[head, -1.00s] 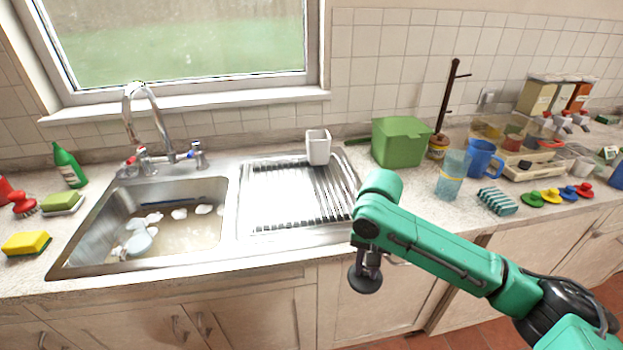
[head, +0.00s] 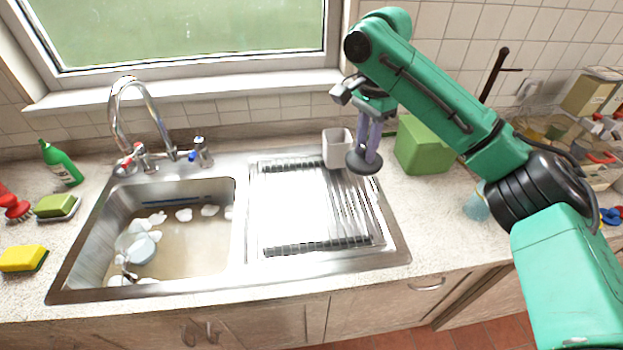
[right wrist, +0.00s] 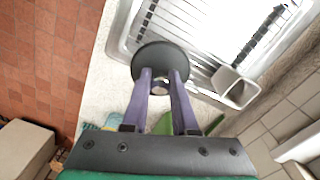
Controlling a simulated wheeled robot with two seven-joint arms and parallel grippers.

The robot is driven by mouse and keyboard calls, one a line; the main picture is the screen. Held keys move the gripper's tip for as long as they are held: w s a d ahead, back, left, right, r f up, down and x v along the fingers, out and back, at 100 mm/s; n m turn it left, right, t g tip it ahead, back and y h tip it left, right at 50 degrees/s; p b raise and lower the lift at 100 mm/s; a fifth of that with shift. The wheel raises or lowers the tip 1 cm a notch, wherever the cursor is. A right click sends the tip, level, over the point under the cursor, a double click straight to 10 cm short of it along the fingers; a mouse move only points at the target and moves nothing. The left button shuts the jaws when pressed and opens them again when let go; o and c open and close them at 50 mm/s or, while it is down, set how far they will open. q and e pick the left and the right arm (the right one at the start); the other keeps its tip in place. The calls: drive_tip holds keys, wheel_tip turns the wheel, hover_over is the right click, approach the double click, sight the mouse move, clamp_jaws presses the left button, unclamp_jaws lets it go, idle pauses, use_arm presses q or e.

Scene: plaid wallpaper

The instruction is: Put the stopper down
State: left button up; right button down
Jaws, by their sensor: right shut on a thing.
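The stopper (head: 364,161) is a dark round disc. My right gripper (head: 370,146) points down and is shut on it. In the head view the stopper hangs over the back right corner of the draining board, just right of the white cup. In the right wrist view the purple fingers (right wrist: 160,78) hold the stopper (right wrist: 150,56) at its middle, with the disc facing away from the gripper. It looks clear of the surfaces below, but its exact height is hard to tell. My left gripper is not in view.
The ribbed draining board (head: 300,215) is mostly bare. A white cup (head: 337,150) stands at its back. The sink (head: 215,250) at left holds murky water and dishes. A green box (head: 425,148) stands right of the board. The counter's front strip (head: 450,240) is clear.

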sight(364, 163)
drive_tip(key=shift+w+f, duration=0.15)
drive_tip(key=shift+f, duration=0.65)
drive_tip(key=shift+s+f+b, duration=0.25)
drive_tip(key=shift+s+f, duration=0.05)
drive_tip(key=shift+f, duration=0.25)
drive_tip(key=shift+s+f+b, duration=0.2)
drive_tip(key=shift+s+f, duration=0.05)
drive_tip(key=shift+f, duration=0.25)
drive_tip(key=f, duration=0.5)
drive_tip(key=f+p, duration=0.1)
drive_tip(key=f, duration=0.4)
drive_tip(key=s+f, duration=0.1)
drive_tip(key=f, duration=0.4)
drive_tip(key=shift+d, duration=0.1)
drive_tip(key=shift+f, duration=0.15)
drive_tip(key=c, duration=0.7)
unclamp_jaws()
drive_tip(key=shift+f, duration=0.1)
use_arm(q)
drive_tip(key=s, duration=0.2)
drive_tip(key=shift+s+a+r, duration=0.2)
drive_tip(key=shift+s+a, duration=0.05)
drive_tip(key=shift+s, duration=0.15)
